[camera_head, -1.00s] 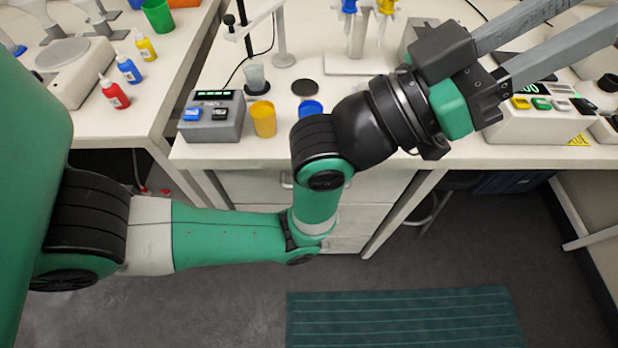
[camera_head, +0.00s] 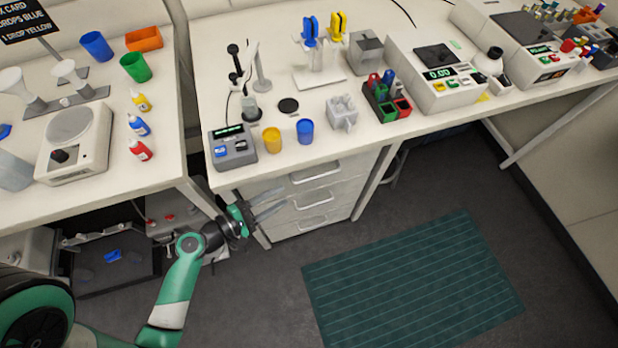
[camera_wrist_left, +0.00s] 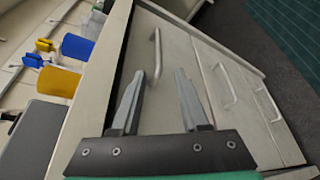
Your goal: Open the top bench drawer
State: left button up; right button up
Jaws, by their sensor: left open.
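The bench drawer unit stands under the middle bench, its drawers stacked. The top drawer (camera_head: 287,183) is shut, with a metal bar handle (camera_head: 316,171) on its front. In the left wrist view the top drawer's handle (camera_wrist_left: 157,53) lies just beyond the fingertips, about in line with the gap between them. My left gripper (camera_head: 280,201) is open and empty in front of the drawer fronts, left of the handle in the head view; its fingers show in the left wrist view (camera_wrist_left: 158,78). It appears apart from the handle. My right gripper is not in view.
The bench top (camera_head: 235,177) overhangs the drawers, with a grey device (camera_head: 232,147), a yellow cup (camera_head: 273,136) and a blue cup (camera_head: 305,131) near its front edge. Two lower drawer handles (camera_head: 315,199) sit below. The floor around the green mat (camera_head: 410,280) is clear.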

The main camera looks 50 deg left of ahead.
aim_at(311, 178)
pick_arm(q)
jog(key=b+x, duration=0.1)
jog(key=x, duration=1)
jog(key=shift+w+r, duration=0.1)
jog(key=shift+w, duration=0.35)
jog(key=shift+c, duration=0.3)
grip_shut()
dwell(0.4)
